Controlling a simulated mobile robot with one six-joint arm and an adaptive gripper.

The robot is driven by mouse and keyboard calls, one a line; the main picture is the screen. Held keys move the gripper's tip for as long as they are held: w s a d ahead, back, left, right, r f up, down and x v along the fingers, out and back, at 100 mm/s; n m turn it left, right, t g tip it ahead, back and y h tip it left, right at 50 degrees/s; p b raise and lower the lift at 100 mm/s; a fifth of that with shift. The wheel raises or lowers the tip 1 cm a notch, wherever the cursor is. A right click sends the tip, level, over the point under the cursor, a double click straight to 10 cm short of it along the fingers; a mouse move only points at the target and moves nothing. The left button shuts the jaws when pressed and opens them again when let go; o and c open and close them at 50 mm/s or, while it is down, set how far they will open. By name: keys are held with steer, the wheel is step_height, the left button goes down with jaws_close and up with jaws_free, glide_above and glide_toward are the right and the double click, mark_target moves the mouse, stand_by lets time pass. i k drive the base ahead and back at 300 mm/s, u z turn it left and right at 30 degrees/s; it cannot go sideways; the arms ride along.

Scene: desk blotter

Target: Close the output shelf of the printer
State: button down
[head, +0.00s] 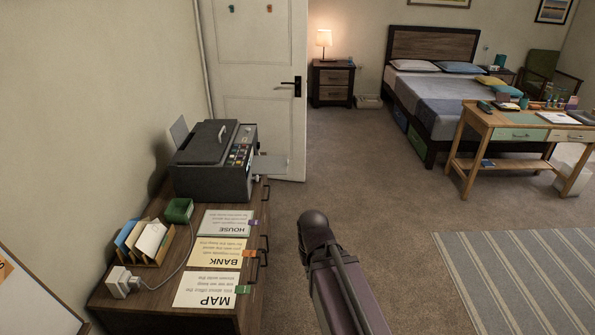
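The dark grey printer (210,170) stands at the far end of the wooden cabinet on the left, with its button panel facing right. A thin upright panel (179,131) rises at the printer's back left. My gripper is not in view. Only a dark link of my arm shows at the bottom centre, to the right of the cabinet and apart from the printer.
The cabinet top (155,203) holds a letter rack (146,243), a green box (178,210), a white plug with a cable, and cards marked HOUSE, BANK and MAP. Handles jut from its right side. Carpet (370,190) right of it is open; a desk (515,125) stands farther right.

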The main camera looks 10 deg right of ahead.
mark_target(259, 165)
steer(key=k, duration=0.65)
steer(key=z, duration=0.5)
steer(key=i, duration=2.35)
steer(key=u, duration=0.65)
